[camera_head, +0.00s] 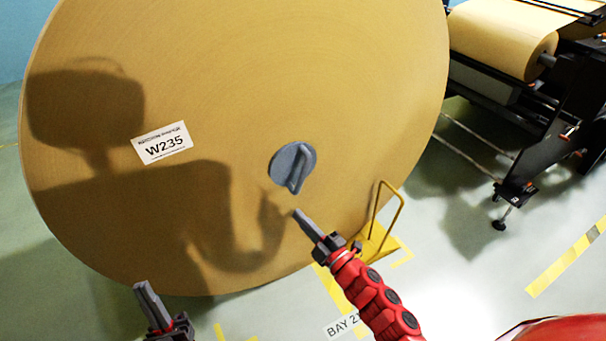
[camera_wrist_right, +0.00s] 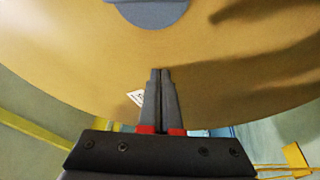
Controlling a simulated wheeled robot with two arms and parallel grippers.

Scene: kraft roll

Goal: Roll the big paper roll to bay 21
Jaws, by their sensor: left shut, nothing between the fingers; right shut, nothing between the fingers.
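The big paper roll (camera_head: 240,60) stands on its edge and fills much of the head view, its flat brown end facing me. It carries a white label reading W235 (camera_head: 163,143) and a grey core plug (camera_head: 293,167) with a raised handle; the plug also shows at the top of the right wrist view (camera_wrist_right: 150,10). My left gripper (camera_head: 146,291) is shut and empty below the roll's lower left. My right gripper (camera_head: 298,214) is shut and empty, just below the plug in the picture; I cannot tell whether it touches the roll. A floor label reading "BAY 2", its last digit hidden (camera_head: 342,326), lies by my right arm.
A yellow chock with an upright wire handle (camera_head: 388,213) is at the roll's lower right. Yellow floor tape (camera_head: 566,262) runs at the right. A black machine (camera_head: 560,120) holding another paper roll (camera_head: 505,40) stands at the back right. Floor between them is clear.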

